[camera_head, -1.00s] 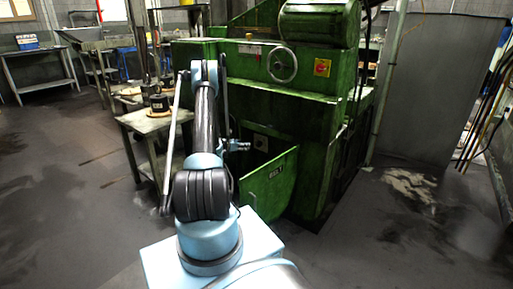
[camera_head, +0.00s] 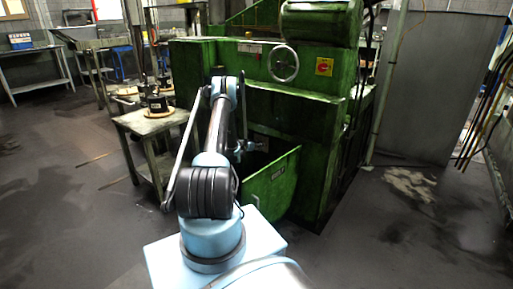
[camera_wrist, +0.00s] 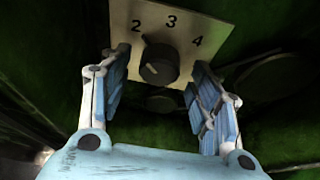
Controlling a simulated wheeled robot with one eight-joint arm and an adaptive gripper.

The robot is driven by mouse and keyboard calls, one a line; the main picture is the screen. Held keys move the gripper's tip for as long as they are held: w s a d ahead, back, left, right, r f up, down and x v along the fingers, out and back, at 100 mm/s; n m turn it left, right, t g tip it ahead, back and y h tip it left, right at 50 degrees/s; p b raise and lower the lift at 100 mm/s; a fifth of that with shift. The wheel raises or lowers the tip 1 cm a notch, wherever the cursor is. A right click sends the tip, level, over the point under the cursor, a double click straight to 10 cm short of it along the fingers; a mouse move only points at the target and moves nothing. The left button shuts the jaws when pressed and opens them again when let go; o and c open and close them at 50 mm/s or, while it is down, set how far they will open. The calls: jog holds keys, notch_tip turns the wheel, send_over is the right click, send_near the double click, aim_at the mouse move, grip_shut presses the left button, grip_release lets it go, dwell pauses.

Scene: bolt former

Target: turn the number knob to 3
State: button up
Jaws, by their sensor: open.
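In the wrist view, a round black number knob (camera_wrist: 158,68) sits on a pale plate (camera_wrist: 220,28) marked 2, 3 and 4. A mark at the knob's upper left appears to point towards the 2. My gripper (camera_wrist: 155,80) is open, with one blue-padded finger on each side of the knob in the picture. Gaps show between both fingers and the knob; the depth between them is hard to judge. In the head view, my gripper (camera_head: 250,147) is at the opening in the green machine's lower front, and the knob cannot be made out there.
The green machine (camera_head: 312,110) has an open lower door (camera_head: 272,186) beside my arm. A handwheel (camera_head: 284,63) and a red-and-yellow switch (camera_head: 324,67) are higher up. A worktable (camera_head: 150,122) stands left of my arm. Floor is free at the right.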

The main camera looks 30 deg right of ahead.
jog(key=shift+w+d+f, duration=0.15)
jog(key=shift+d, duration=0.2)
jog(key=c, duration=1)
jog(key=shift+a, duration=0.1)
jog(key=shift+c, duration=0.2)
jog(key=shift+m+t, duration=0.3)
jog(key=shift+f+m+t+y, duration=0.1)
jog(key=shift+m+t+y, duration=0.1)
jog(key=shift+m+t, duration=0.95)
jog(key=shift+m+t+y, duration=0.2)
jog(key=shift+m+t, duration=0.45)
jog(key=shift+m, duration=0.9)
